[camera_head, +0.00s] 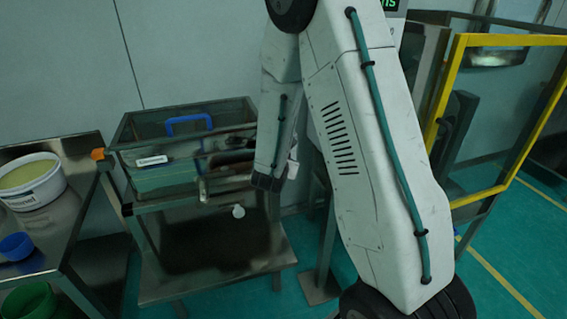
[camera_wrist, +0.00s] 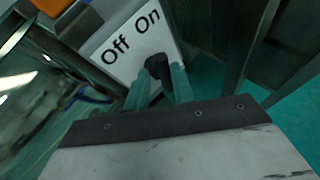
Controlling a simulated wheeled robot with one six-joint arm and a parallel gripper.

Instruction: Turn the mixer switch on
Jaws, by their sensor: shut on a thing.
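The mixer switch is a black knob (camera_wrist: 157,66) on a white panel (camera_wrist: 113,36) printed "Off" and "On" in the wrist view. "On" is at the upper right of the panel and "Off" is to its left. My gripper (camera_wrist: 160,80) has its two teal fingers on either side of the knob, shut on it. The fingers cover part of the knob, and I cannot tell which word it points to. In the head view my arm hides the fingers and the switch.
A metal sieve box (camera_head: 150,183) with a blue handle (camera_head: 189,124) stands on a frame left of my arm. A steel table (camera_head: 75,200) at far left holds a white bucket (camera_head: 32,192) and a blue cup (camera_head: 16,246). A yellow-framed guard (camera_head: 436,118) stands at right.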

